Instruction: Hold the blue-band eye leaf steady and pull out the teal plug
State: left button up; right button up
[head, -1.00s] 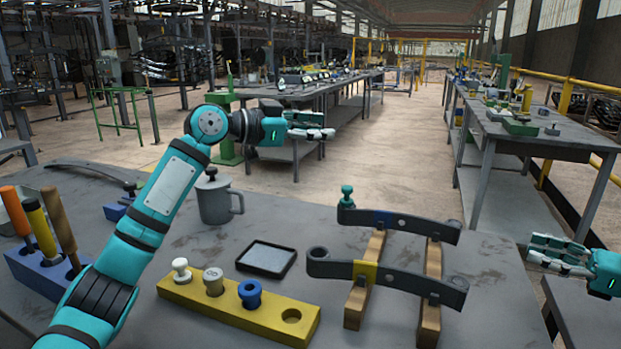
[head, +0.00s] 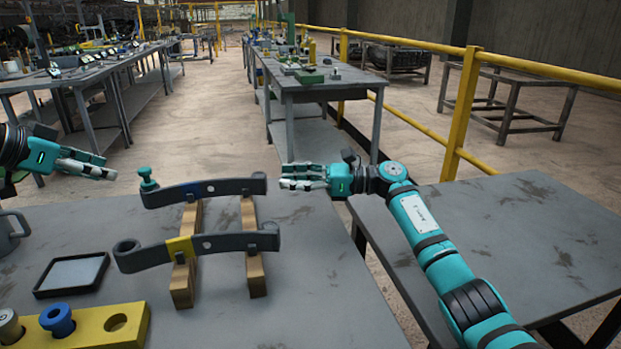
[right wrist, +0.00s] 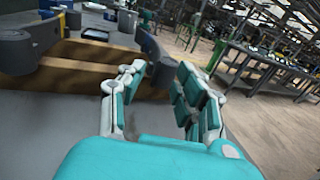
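The blue-band eye leaf (head: 228,187) is a dark curved strip lying across two wooden blocks (head: 250,225). Its blue band (head: 193,190) is left of its middle. The teal plug (head: 148,179) stands upright at the leaf's left end. My left gripper (head: 114,172) is open and empty, left of the plug and apart from it. My right gripper (head: 284,178) is open and empty, just beyond the leaf's right end. In the right wrist view its fingers (right wrist: 160,78) are spread, with a dark leaf end (right wrist: 152,50) beyond them.
A yellow-band leaf (head: 220,243) lies in front on the same blocks. A yellow holder (head: 134,325) with a blue plug (head: 57,320) and an empty hole is at the front left. A black-rimmed tray (head: 72,274) and a grey mug (head: 10,235) are at left.

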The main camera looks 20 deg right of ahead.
aim_at(255, 178)
jog(key=x, duration=0.8)
jog(key=shift+w+a+f, duration=0.1)
jog(key=shift+w+f, duration=0.05)
jog(key=c, duration=0.6)
jog(key=shift+f, duration=0.15)
grip_shut()
jog(key=shift+o, duration=2.3)
grip_release()
jog(key=o, duration=0.4)
jog(key=shift+s+r, duration=0.2)
jog(key=shift+s, duration=0.05)
jog(key=shift+w, duration=0.1)
